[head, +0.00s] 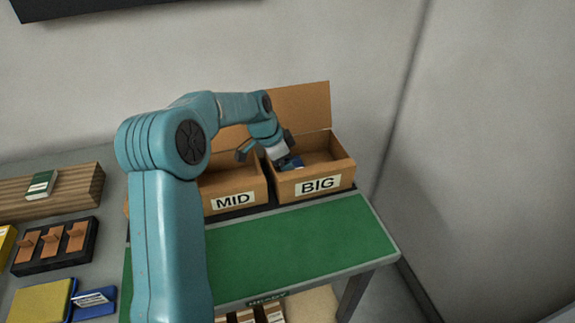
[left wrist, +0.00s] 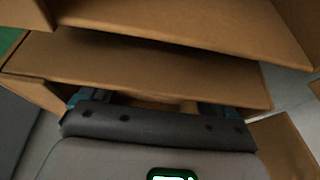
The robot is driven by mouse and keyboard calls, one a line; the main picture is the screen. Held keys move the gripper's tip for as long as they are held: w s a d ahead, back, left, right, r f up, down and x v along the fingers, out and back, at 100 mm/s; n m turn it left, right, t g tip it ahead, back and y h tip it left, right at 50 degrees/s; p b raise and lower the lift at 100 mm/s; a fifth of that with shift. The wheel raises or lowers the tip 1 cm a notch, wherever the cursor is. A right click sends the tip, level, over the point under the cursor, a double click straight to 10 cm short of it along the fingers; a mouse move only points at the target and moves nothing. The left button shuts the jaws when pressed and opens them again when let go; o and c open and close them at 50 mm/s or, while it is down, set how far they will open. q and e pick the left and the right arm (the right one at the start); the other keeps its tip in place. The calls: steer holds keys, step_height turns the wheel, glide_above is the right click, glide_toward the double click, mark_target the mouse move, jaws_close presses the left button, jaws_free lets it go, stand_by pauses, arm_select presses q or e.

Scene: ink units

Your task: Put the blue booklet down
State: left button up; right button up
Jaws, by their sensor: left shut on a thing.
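In the left wrist view the gripper (left wrist: 150,108) faces cardboard walls and flaps (left wrist: 140,65), and the booklet cannot be made out. My right gripper is not in view.
The box labelled MID (head: 232,201) stands close on the left. A bare green mat (head: 300,243) lies in front. The left table holds a white-and-green booklet (head: 41,185), a black rack (head: 55,245), a yellow booklet (head: 42,301) and a blue item (head: 95,302).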

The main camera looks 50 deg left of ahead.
arm_select(q)
steer(key=shift+w+f, duration=0.1)
steer(key=shift+f, duration=0.2)
steer(key=shift+f, duration=0.15)
steer(key=o, duration=0.8)
steer(key=shift+r, duration=0.35)
steer(key=v, duration=1.2)
steer(key=shift+f, duration=0.1)
